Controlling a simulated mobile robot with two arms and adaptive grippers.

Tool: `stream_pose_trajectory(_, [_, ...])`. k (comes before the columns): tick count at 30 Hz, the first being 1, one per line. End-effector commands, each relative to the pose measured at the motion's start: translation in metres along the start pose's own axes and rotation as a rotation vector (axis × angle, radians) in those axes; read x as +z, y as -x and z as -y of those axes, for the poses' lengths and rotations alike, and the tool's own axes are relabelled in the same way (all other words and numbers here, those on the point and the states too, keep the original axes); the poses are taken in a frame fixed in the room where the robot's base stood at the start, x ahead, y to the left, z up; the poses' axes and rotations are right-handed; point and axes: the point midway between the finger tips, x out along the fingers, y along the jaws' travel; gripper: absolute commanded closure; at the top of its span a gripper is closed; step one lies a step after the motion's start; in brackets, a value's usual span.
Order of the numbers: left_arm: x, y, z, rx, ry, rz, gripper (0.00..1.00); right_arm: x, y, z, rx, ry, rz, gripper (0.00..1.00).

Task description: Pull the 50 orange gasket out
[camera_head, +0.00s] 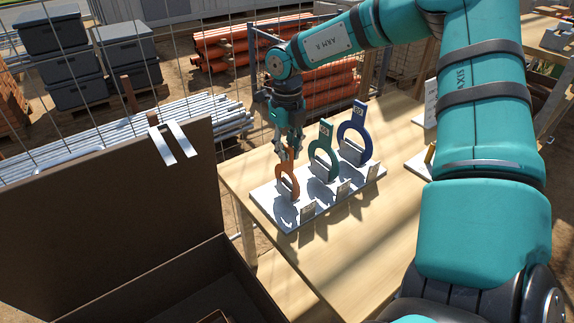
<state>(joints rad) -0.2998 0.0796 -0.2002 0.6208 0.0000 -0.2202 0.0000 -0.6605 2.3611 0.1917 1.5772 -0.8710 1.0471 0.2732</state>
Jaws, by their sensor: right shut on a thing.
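The orange gasket (283,187) is a ring with a tab on top, standing upright at the left end of a white rack (262,198) on the wooden table. My right gripper (288,152) comes down from above and is shut on the gasket's tab. The gasket's lower edge is at its slot in the rack; I cannot tell whether it still touches. A green gasket (314,165) and a larger blue gasket (367,147) stand upright in the same rack to the right. My left gripper is not in view.
A dark open case (110,220) stands at the left, with a white forked piece (174,142) over its upper edge. The wooden table (345,245) is clear in front of the rack. A wire fence and orange pipes (245,48) are behind.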

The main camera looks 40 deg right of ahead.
Motion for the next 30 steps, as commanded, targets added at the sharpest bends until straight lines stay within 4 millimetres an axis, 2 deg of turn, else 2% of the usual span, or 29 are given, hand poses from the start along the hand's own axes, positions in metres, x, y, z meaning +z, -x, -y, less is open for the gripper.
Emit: stream_pose_trajectory(30, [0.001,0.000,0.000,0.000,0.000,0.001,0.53,0.000,0.012,0.000,0.000,0.000,0.000,1.00])
